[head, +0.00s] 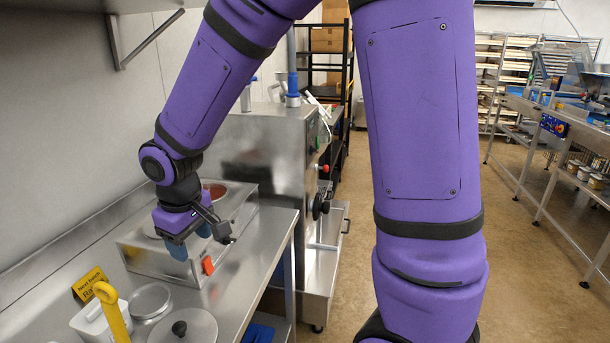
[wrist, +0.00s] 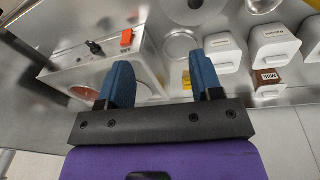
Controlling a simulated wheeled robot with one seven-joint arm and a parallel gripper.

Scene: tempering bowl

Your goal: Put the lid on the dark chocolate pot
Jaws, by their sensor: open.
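My gripper (head: 191,241) is open and empty, with blue fingers, above the near side of a steel warmer box (head: 160,262). In the wrist view the fingers (wrist: 161,68) are spread apart with nothing between them. A round pot of brown chocolate (head: 214,190) sits open in the far part of the box; it also shows in the wrist view (wrist: 82,93). A second, paler round opening (wrist: 146,92) is partly hidden by my left finger. A round steel lid with a black knob (head: 182,329) lies on the counter, apart from my gripper. I cannot read which pot is dark chocolate.
A shallow round metal dish (head: 150,301), a white tub (head: 98,322), a yellow handle (head: 112,310) and a yellow sign (head: 90,283) crowd the near counter. More white tubs (wrist: 274,42) stand at right in the wrist view. A tall steel machine (head: 270,150) stands beyond the box.

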